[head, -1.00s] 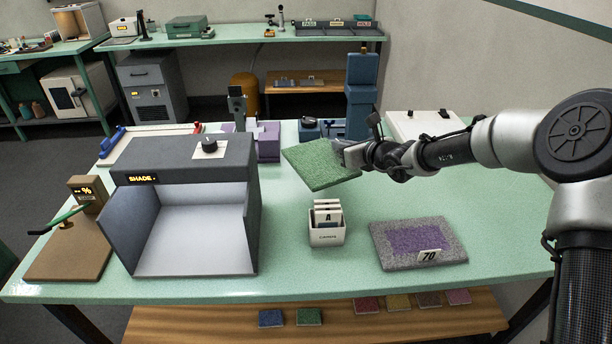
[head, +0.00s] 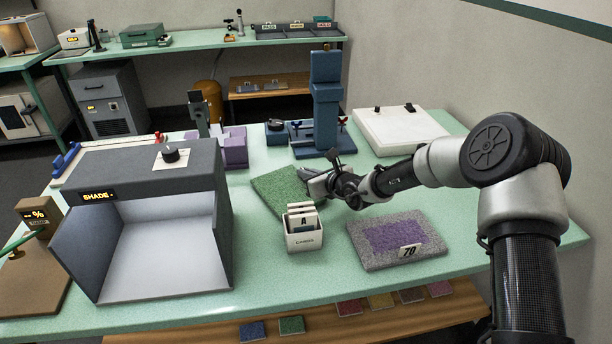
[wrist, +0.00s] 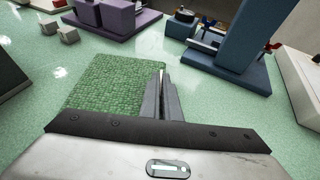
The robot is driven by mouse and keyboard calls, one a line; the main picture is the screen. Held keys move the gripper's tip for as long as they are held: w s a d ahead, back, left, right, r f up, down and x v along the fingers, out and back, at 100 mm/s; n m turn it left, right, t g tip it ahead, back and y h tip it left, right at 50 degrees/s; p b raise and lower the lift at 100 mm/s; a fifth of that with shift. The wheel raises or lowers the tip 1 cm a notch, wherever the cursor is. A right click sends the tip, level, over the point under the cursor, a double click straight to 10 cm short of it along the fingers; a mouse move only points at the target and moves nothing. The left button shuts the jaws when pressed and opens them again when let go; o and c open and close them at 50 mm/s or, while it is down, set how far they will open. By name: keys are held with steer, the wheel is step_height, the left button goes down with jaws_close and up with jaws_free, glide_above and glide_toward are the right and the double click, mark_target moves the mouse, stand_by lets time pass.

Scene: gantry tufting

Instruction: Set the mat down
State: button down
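The mat is a green textured square (head: 277,187); it also shows in the wrist view (wrist: 115,85), left of and under the fingers. My gripper (head: 308,178) is at its right edge, and in the wrist view the fingers (wrist: 161,90) are close together with that edge at them. The gripper looks shut on the mat. The mat lies nearly level, at or just above the green tabletop (head: 290,270); I cannot tell whether it touches. It is behind the white card box (head: 303,238) and right of the grey shade booth (head: 150,215).
A grey mat with a purple middle and a "70" tag (head: 385,257) lies at front right. A blue stand (head: 327,105) and a purple block (head: 234,148) stand behind the green mat. A white panel (head: 400,132) lies at back right. Bare tabletop shows between these.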

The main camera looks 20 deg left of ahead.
steer(key=shift+f, duration=0.2)
steer(key=shift+f, duration=0.15)
steer(key=c, duration=2)
jaws_free()
steer(key=shift+r, duration=0.2)
steer(key=v, duration=1.2)
steer(key=shift+f, duration=0.15)
steer(key=shift+s, duration=0.1)
